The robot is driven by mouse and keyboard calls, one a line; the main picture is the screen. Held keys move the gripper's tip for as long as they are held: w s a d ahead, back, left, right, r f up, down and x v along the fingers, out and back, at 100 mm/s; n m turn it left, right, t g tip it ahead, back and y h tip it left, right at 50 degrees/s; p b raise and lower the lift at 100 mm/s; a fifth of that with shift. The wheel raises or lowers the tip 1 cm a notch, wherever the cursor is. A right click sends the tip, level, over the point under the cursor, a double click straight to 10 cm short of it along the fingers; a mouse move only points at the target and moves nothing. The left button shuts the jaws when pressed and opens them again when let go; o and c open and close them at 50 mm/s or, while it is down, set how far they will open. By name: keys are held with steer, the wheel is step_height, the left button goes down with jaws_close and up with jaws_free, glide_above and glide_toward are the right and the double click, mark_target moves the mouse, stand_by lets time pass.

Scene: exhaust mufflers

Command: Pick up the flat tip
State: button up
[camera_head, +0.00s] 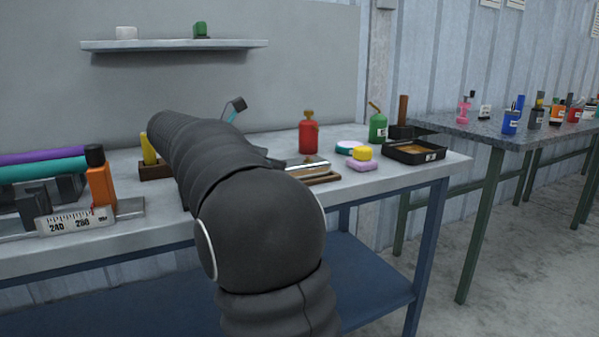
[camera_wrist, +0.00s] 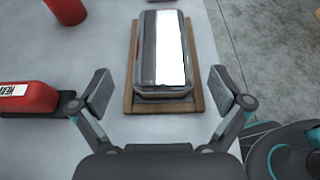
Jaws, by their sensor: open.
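The flat tip, a shiny chrome piece with a flattened, rounded box shape (camera_wrist: 163,50), lies on a wooden board (camera_wrist: 190,104) in the wrist view. In the head view the chrome piece (camera_head: 308,165) shows on the bench right of my arm, partly hidden by it. My gripper (camera_wrist: 160,92) is open and empty. Its two fingers stand apart on either side of the near end of the chrome piece and its board, with no visible contact. In the head view my arm hides most of my gripper.
A red labelled thing (camera_wrist: 28,99) lies left of my left finger. A red bottle (camera_head: 308,134), a yellow piece on a pink one (camera_head: 362,158) and a black tray (camera_head: 416,157) stand on the bench. The bench edge runs close right of the board in the wrist view.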

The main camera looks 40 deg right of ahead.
steer(key=x, duration=0.4)
steer(key=shift+s+a+f+b, duration=0.15)
steer(key=shift+f+b, duration=0.1)
steer(key=shift+b, duration=0.15)
steer(key=shift+s+d+f, duration=0.1)
steer(key=shift+d+f, duration=0.05)
steer(key=shift+d, duration=0.4)
steer(key=shift+c, duration=0.3)
steer(key=shift+a, duration=0.1)
steer(key=c, duration=1.4)
